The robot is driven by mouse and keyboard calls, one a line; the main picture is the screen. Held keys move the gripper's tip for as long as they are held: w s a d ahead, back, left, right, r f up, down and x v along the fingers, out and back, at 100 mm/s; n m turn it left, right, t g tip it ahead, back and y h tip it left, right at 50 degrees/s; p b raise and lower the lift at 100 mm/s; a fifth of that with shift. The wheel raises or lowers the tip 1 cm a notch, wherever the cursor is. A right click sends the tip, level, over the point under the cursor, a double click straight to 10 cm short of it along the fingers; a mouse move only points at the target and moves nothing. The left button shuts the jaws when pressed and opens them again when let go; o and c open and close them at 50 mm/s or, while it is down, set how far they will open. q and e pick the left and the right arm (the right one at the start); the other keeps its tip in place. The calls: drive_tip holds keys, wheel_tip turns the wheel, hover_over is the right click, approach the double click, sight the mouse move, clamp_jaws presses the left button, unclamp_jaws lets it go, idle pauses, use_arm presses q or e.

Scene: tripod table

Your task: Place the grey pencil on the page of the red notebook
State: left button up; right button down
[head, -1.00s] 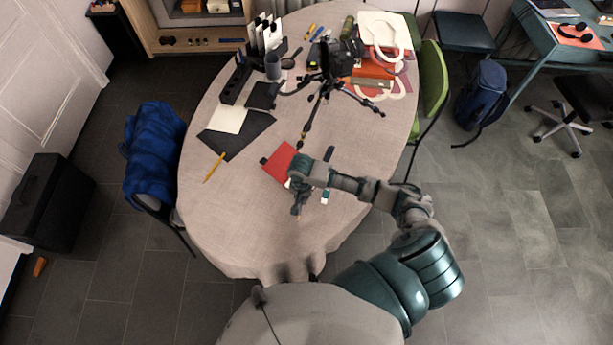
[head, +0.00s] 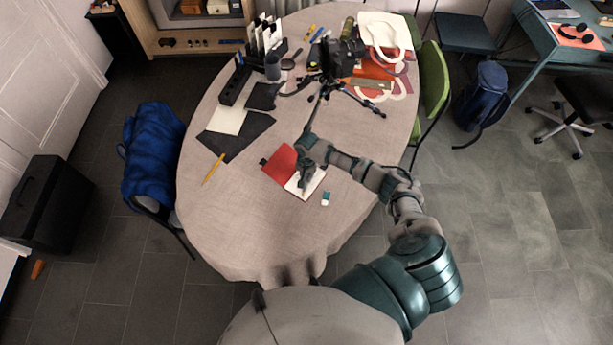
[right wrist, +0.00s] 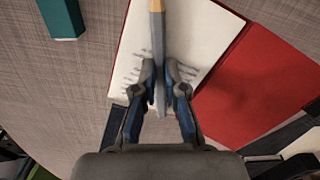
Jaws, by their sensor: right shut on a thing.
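The red notebook lies open on the table, its red cover (head: 281,163) to the left and its white page (head: 292,185) to the right in the head view. In the right wrist view the page (right wrist: 205,30) carries dark marks and the cover (right wrist: 262,85) is at right. My right gripper (head: 305,188) is over the page. In the wrist view its fingers (right wrist: 160,80) are shut on the grey pencil (right wrist: 158,50), whose bare wood end points to the top edge. I cannot tell whether the pencil touches the page. My left gripper is not in view.
A teal and white eraser (head: 326,198) lies just right of the notebook. A yellow pencil (head: 213,169) and a dark folder (head: 243,140) lie to the left. A black tripod (head: 330,88) stands behind. The table's front is clear.

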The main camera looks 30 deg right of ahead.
drive_tip(key=shift+f, duration=0.1)
drive_tip(key=c, duration=1.2)
unclamp_jaws()
drive_tip(key=shift+s, duration=0.1)
drive_tip(key=shift+c, duration=0.2)
drive_tip(key=shift+f, duration=0.15)
wheel_tip(320, 180, up, 13)
drive_tip(key=p, duration=0.1)
drive_tip(key=shift+f, duration=0.2)
drive_tip(key=shift+f, duration=0.1)
